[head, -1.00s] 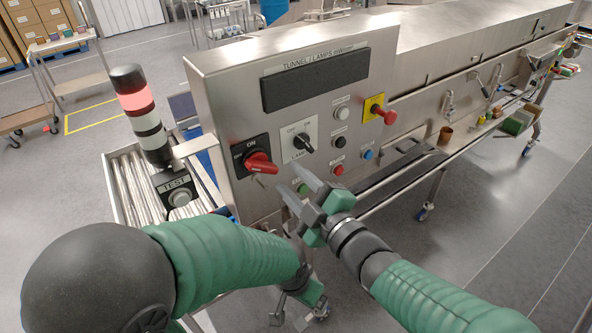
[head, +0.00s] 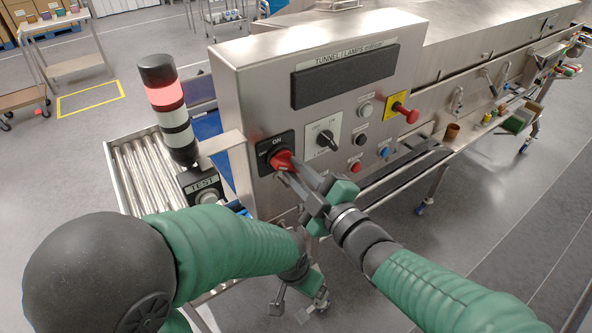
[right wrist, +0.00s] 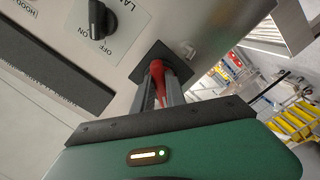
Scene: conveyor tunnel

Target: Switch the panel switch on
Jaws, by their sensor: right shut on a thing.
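The panel switch is a red rotary handle (head: 282,158) on a black plate (head: 263,152) marked ON at its top, at the panel's lower left. In the right wrist view the red handle (right wrist: 158,72) sits between my two finger pads. My right gripper (head: 291,171) is shut on this handle; its fingers hide part of the handle in the head view. The handle's exact angle is hard to tell. My left gripper (head: 290,309) hangs low in front of the machine, its fingers apart and empty.
A black selector knob (head: 325,139) is right of the switch, with several push buttons and a red knob on yellow (head: 404,110) beyond. A stack light (head: 168,108), lit red, and a TEST box (head: 204,190) stand left, by a roller conveyor (head: 142,175).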

